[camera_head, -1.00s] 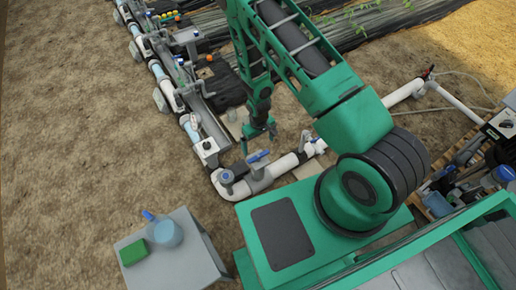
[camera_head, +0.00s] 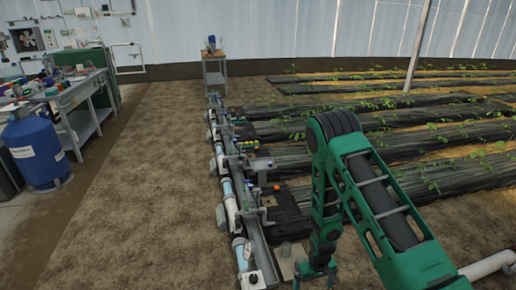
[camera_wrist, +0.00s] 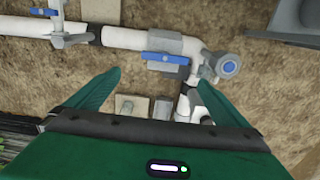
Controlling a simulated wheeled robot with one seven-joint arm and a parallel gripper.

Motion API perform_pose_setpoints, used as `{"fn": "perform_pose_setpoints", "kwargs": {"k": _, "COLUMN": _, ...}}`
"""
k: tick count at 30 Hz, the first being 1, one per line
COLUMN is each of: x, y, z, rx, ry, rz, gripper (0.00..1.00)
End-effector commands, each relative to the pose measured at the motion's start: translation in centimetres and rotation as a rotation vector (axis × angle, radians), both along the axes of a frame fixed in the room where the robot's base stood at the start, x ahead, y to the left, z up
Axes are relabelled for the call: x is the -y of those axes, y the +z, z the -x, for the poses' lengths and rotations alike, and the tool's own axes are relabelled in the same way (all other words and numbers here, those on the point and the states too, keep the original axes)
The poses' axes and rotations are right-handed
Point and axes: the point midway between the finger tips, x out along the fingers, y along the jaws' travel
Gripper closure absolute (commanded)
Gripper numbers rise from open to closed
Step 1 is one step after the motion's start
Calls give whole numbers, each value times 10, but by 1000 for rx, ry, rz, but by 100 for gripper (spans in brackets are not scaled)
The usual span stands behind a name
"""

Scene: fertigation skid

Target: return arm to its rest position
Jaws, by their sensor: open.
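My green arm (camera_head: 385,215) rises from the lower right of the head view, bends at a dark elbow joint and hangs down. My gripper (camera_head: 315,280) points down at the bottom edge of that view. In the wrist view my gripper (camera_wrist: 160,80) has its two green fingers spread wide, with nothing held between them. Below it are a white pipe (camera_wrist: 124,38) and a valve with a blue handle (camera_wrist: 165,58). The fingers look apart from these, though their exact height cannot be told.
The pipe and rail line (camera_head: 228,185) runs away left of my arm. Crop rows (camera_head: 400,115) lie beyond. A blue tank (camera_head: 36,152) and a workbench (camera_head: 85,90) stand far left. Bare soil (camera_head: 130,190) lies open between them and the pipes.

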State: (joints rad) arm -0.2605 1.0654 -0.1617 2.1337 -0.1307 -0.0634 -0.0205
Motion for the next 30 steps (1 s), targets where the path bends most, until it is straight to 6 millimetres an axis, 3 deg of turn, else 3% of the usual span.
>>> {"fn": "perform_pose_setpoints", "kwargs": {"k": 6, "x": 32, "y": 81, "z": -19, "rx": 14, "ry": -73, "rz": 22, "gripper": 0}}
{"fn": "perform_pose_setpoints", "kwargs": {"k": 14, "x": 75, "y": 179, "z": -15, "rx": 18, "ry": -174, "rz": 48, "gripper": 0}}
{"fn": "perform_pose_setpoints", "kwargs": {"k": 23, "x": 121, "y": 281, "z": 18, "rx": 17, "ry": -300, "rz": 63, "gripper": 0}}
{"fn": "perform_pose_setpoints", "kwargs": {"k": 30, "x": 150, "y": 351, "z": 64, "rx": 14, "ry": -408, "rz": 64, "gripper": 0}}
